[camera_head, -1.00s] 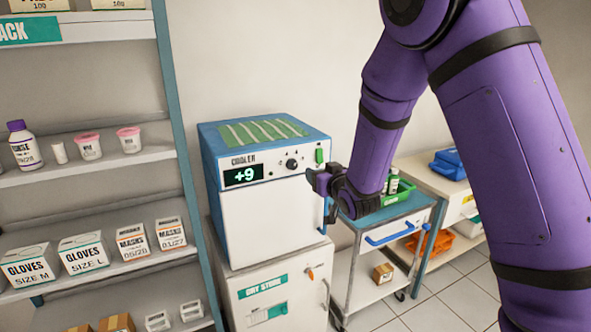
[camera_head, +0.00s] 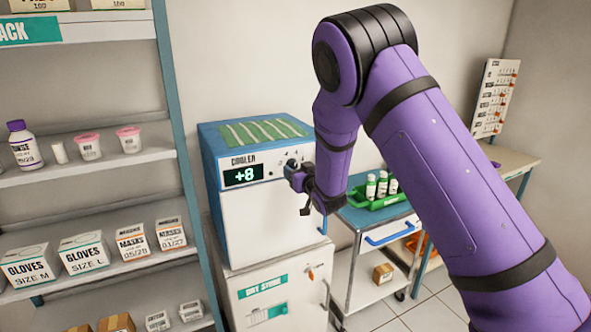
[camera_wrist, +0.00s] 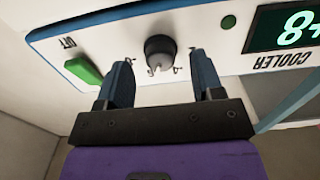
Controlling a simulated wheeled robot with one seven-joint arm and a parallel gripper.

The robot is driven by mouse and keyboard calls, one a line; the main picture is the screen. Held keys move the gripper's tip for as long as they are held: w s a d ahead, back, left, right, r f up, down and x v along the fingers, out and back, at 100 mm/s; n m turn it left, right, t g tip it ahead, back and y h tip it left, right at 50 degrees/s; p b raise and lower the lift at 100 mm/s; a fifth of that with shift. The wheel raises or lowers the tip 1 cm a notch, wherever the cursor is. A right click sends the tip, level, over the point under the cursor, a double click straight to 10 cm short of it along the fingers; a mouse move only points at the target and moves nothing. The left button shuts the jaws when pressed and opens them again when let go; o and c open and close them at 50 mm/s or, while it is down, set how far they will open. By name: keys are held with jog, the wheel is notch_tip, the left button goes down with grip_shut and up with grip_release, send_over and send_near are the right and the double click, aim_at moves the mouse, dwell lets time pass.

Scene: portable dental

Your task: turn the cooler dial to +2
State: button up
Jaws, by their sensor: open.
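The cooler (camera_head: 262,225) is a white box with a blue casing, standing on the dry store cabinet. Its display (camera_head: 244,175) reads +8; the wrist view shows it upside down (camera_wrist: 287,27). The dark round dial (camera_wrist: 160,52) is on the panel beside the display; in the head view my gripper mostly covers it. My gripper (camera_wrist: 163,80) is open, one finger to each side of the dial and just short of it in the picture. Whether the fingertips touch the dial I cannot tell. The head view shows my gripper (camera_head: 291,170) at the panel's right part.
A green switch (camera_wrist: 83,70) marked OFF sits on the panel near one finger. A trolley (camera_head: 375,222) with a green rack of bottles (camera_head: 376,199) stands right of the cooler. A shelf rack (camera_head: 172,120) stands to the left.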

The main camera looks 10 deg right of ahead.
jog(key=shift+x, duration=0.8)
jog(key=shift+c, duration=0.2)
jog(key=c, duration=0.9)
